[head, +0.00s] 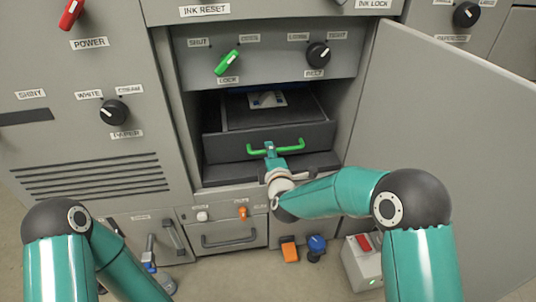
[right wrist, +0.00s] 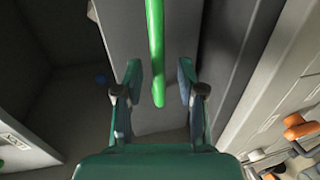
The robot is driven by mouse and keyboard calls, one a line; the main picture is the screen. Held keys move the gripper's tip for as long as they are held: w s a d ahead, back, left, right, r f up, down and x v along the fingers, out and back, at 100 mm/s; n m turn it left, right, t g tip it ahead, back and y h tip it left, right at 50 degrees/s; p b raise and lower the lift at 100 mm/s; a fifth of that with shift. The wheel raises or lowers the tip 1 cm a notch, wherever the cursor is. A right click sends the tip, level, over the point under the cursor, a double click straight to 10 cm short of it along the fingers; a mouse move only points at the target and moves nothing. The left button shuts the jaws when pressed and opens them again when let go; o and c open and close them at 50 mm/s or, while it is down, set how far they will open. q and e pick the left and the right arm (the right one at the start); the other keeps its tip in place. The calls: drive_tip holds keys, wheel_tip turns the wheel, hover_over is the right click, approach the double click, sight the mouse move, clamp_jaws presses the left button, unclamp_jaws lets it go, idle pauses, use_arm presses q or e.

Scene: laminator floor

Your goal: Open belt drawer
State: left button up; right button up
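The belt drawer (head: 228,147) is a dark grey drawer inside the open cabinet bay. Its front carries a green bar handle (head: 295,147), and its top is open to view. My right gripper (head: 270,151) is at the middle of this handle. In the right wrist view the green handle (right wrist: 156,50) runs between the two fingers of my right gripper (right wrist: 160,82), with a gap visible on each side. The fingers are apart. My left gripper (head: 149,256) seems to show small at the lower left, away from the drawer; its finger state is unclear.
A grey cabinet door (head: 440,130) stands swung open right of the bay. Above the drawer is a panel with a green lever (head: 227,62) and a black knob (head: 318,55). A lower drawer (head: 228,238) is beneath. A grey box (head: 362,262) with a red switch stands at lower right.

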drive_tip(key=shift+x, duration=1.1)
clamp_jaws()
